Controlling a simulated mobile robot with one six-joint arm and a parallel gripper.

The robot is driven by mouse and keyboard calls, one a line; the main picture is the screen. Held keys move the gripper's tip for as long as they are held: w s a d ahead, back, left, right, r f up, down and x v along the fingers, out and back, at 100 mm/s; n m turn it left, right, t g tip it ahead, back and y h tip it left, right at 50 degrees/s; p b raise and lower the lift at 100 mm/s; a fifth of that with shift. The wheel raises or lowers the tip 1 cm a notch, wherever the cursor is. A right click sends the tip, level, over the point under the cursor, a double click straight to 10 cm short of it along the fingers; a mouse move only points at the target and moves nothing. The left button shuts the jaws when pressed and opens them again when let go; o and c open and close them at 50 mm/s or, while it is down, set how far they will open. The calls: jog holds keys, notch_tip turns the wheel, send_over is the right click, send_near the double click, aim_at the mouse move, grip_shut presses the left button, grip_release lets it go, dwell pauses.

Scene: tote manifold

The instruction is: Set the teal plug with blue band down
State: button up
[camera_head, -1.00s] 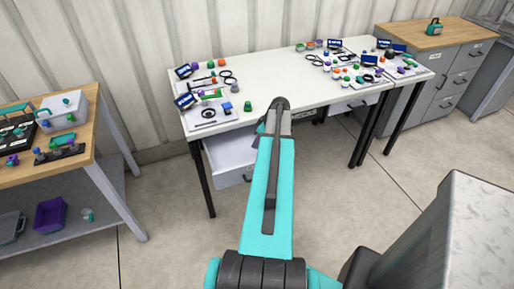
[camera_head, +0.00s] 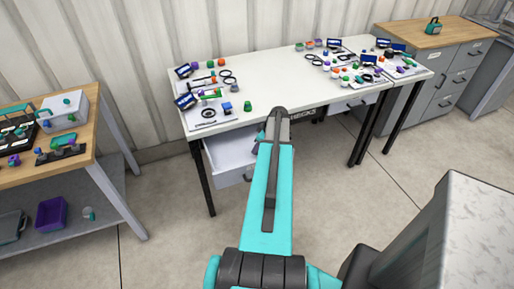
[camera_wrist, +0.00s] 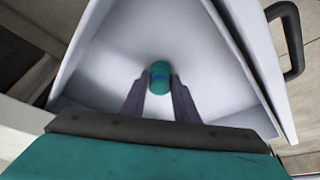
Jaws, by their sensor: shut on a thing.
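The teal plug with blue band (camera_wrist: 160,77) is between the fingertips of my gripper (camera_wrist: 158,82) in the wrist view. My gripper is shut on it. Below and around it in that view is the inside of an open white drawer (camera_wrist: 112,68). I cannot tell whether the plug touches the drawer floor. In the head view the open drawer (camera_head: 226,158) hangs under the white table, left of my arm. My arm hides most of my gripper and the plug there.
The white table (camera_head: 285,75) above the drawer carries several small parts, including a green plug (camera_head: 248,106) near its front edge. A wooden bench (camera_head: 75,172) with a grey bin (camera_head: 66,112) stands at left. A marble-topped block (camera_head: 480,225) is at lower right. Bare floor lies between.

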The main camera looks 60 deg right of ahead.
jog(key=shift+f, duration=0.2)
jog(key=o, duration=1.2)
jog(key=shift+c, duration=0.2)
jog(key=shift+r, duration=0.25)
jog(key=b+v, duration=0.3)
jog(key=v, duration=0.8)
jog(key=shift+s+r, duration=0.15)
jog(key=shift+r, duration=0.25)
